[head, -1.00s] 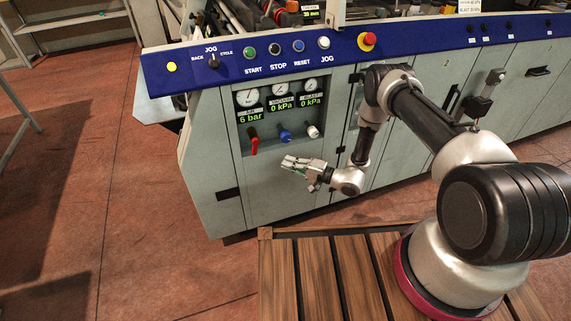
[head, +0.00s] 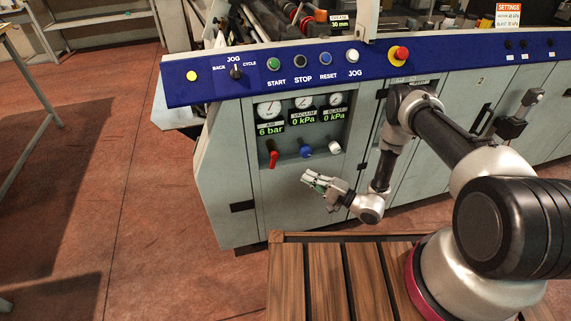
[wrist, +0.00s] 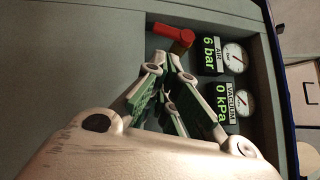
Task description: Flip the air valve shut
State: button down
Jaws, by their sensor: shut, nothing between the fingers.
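The air valve has a red lever (head: 272,158) under the air gauge (head: 269,110), whose display reads 6 bar. In the head view the lever hangs roughly straight down. In the wrist view the red lever (wrist: 171,33) lies beyond the fingertips, near the top. My gripper (head: 306,179) is shut and empty, below and to the right of the lever in the head view, apart from it. It also shows in the wrist view (wrist: 170,60), pointing toward the lever.
A blue knob (head: 305,149) and a white knob (head: 334,146) sit right of the lever in the same recess. The vacuum and blast displays read 0 kPa. A blue button rail (head: 210,85) runs above. A slatted wooden platform (head: 320,285) lies below.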

aim_at(284, 166)
jog(key=shift+a, duration=0.1)
jog(key=x, duration=0.9)
jog(key=shift+w+a, duration=0.2)
jog(key=shift+a, duration=0.15)
jog(key=shift+s+a+f, duration=0.1)
jog(key=shift+a+f, duration=0.15)
jog(key=shift+a, duration=0.1)
